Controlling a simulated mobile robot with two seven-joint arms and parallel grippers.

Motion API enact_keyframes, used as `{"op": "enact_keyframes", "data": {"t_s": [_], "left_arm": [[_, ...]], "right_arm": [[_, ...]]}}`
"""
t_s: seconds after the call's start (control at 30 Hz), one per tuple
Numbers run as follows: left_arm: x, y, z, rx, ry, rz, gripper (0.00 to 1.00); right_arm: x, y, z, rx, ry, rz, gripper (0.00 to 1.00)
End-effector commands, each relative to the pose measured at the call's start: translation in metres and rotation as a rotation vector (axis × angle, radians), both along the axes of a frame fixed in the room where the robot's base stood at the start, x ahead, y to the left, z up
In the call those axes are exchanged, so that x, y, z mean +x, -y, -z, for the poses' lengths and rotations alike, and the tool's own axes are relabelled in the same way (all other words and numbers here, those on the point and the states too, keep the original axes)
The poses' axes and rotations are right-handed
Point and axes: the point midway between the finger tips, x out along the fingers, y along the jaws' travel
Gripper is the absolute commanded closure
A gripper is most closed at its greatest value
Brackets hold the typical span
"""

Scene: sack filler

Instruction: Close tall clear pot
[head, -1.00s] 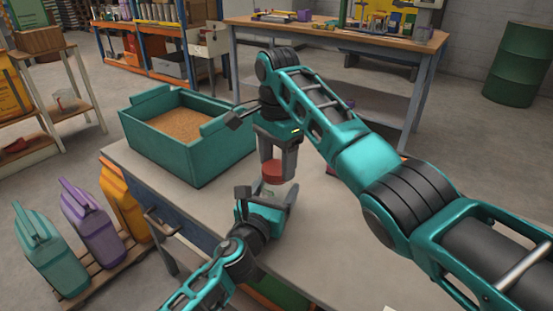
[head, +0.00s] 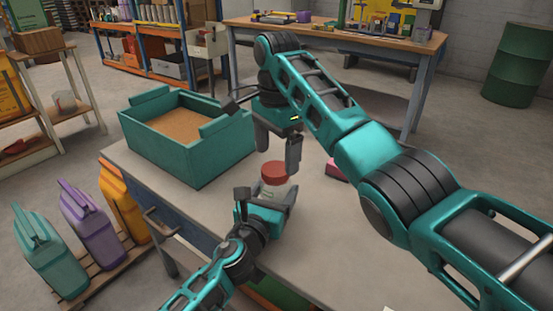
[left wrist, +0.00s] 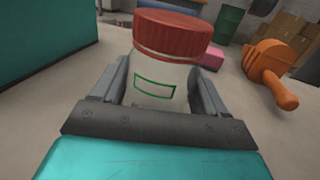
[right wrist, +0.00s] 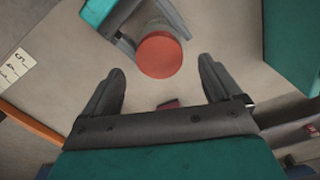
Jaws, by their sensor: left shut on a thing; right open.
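The tall clear pot (head: 277,191) stands upright on the workbench with its red lid (head: 273,173) on top. In the left wrist view the pot (left wrist: 160,85) shows a green outlined label, and the ribbed lid (left wrist: 172,36) covers its mouth; I cannot tell how tightly it sits. My left gripper (head: 270,203) is shut around the pot's body from the near side. My right gripper (head: 278,152) is open and empty above the lid, pointing down. In the right wrist view the lid (right wrist: 160,55) lies just beyond the open fingers (right wrist: 160,85), not between them.
A teal bin (head: 190,158) of brown grain stands left on the bench (head: 330,240). A pink block (head: 335,171) lies behind the pot to the right. An orange tool (left wrist: 272,72) shows in the left wrist view. The bench's right front is clear.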

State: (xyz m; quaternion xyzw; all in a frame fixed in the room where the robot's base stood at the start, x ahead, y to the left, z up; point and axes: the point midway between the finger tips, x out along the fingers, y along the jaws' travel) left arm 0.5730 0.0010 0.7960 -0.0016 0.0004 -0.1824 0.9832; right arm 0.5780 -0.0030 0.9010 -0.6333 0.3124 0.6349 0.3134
Motion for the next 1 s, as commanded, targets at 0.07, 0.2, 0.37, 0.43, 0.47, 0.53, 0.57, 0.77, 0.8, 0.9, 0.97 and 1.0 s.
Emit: {"op": "enact_keyframes", "data": {"t_s": [0.07,0.2,0.37,0.43,0.47,0.53,0.57,0.77,0.8,0.9,0.97,1.0], "left_arm": [[0.0,0.0,0.002,0.001,-0.003,-0.001,1.0],[0.0,0.0,0.002,0.001,-0.003,-0.001,1.0],[0.0,0.0,0.002,0.001,-0.003,-0.001,1.0],[0.0,0.0,0.001,0.001,-0.003,-0.001,1.0],[0.0,0.0,0.001,0.001,-0.003,-0.001,1.0],[0.0,0.0,0.001,0.001,-0.002,-0.001,1.0],[0.0,0.0,0.001,0.001,-0.002,-0.001,1.0],[0.0,0.0,0.001,0.001,-0.002,0.0,1.0],[0.0,0.0,0.001,0.001,-0.002,0.0,1.0],[0.0,0.0,0.001,0.001,-0.002,0.0,1.0],[0.0,0.0,0.001,0.001,-0.002,0.0,0.22],[0.0,0.0,0.001,0.001,-0.002,0.0,0.18]], "right_arm": [[0.0,-0.001,-0.021,0.001,0.005,-0.001,0.08],[0.0,0.0,-0.053,-0.001,0.006,-0.001,0.08],[0.0,0.001,-0.074,-0.003,0.004,0.001,0.08],[0.0,0.001,-0.082,-0.004,0.003,0.0,0.08],[0.0,0.0,-0.085,-0.003,0.003,0.0,0.08],[0.0,0.0,-0.089,-0.002,0.002,0.0,0.08],[0.0,0.0,-0.091,-0.002,0.001,0.0,0.08],[0.0,0.0,-0.094,-0.001,0.001,0.0,0.08],[0.0,0.0,-0.094,-0.001,0.001,0.0,0.08],[0.0,0.0,-0.094,-0.001,0.001,0.0,0.08],[0.0,0.0,-0.094,-0.001,0.001,0.0,0.08],[0.0,0.0,-0.093,-0.001,0.001,0.0,0.08]]}}
